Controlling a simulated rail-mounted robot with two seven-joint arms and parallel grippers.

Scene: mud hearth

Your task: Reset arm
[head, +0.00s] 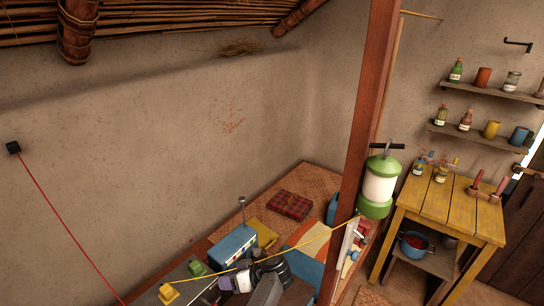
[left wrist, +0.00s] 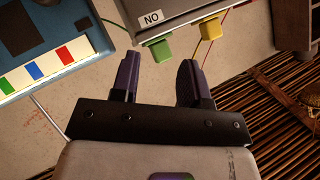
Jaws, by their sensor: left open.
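My left gripper (head: 228,284) is low in the head view, beside a grey box (head: 182,275) with a green tab (head: 196,268) and a yellow tab (head: 168,293). In the left wrist view its two purple fingers (left wrist: 158,78) are apart with nothing between them. The grey box (left wrist: 185,12), marked "NO", shows just beyond the fingertips with its green tab (left wrist: 160,50) and yellow tab (left wrist: 208,29). My right gripper is not in view.
A blue box (head: 232,248) with coloured squares stands close by the gripper. A yellow cord runs from the yellow tab towards a green-and-white canister (head: 379,188) by a wooden post (head: 365,120). A red cord hangs from a black wall block (head: 13,147). A yellow table (head: 445,205) stands right.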

